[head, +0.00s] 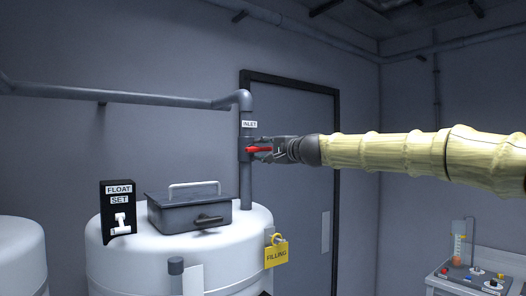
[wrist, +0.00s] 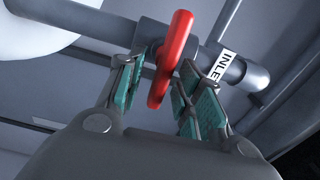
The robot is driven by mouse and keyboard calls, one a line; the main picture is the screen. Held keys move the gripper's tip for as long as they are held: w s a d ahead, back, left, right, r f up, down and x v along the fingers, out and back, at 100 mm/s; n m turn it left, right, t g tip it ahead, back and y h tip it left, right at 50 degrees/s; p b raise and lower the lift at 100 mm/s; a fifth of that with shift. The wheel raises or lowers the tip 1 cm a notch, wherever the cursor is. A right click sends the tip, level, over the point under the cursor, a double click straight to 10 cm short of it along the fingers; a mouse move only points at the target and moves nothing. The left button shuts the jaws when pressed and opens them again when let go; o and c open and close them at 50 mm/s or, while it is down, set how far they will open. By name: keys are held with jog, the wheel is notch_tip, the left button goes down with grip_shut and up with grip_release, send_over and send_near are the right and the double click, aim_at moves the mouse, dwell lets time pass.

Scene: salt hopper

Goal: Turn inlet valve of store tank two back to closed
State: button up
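The inlet valve has a red lever handle (head: 259,149) on the grey vertical pipe (head: 246,187), below a white INLET label (head: 249,125). The pipe comes down at a white tank (head: 120,252); no tank number shows. The handle lies across the pipe, roughly level in the head view. In the wrist view the red handle (wrist: 178,38) also crosses the pipe. My gripper (wrist: 159,74) has its teal-padded fingers apart, one on each side of the handle. A gap shows on the left side; contact on the right side cannot be told.
A grey lidded hatch (head: 185,213), a black FLOAT SET box (head: 118,224) and a yellow FILLING tag (head: 277,254) are on the tank. A door (head: 290,120) stands behind the pipe. A control bench (head: 470,280) is at lower right.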

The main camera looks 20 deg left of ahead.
jog(key=v, duration=1.1)
jog(key=shift+d, duration=0.15)
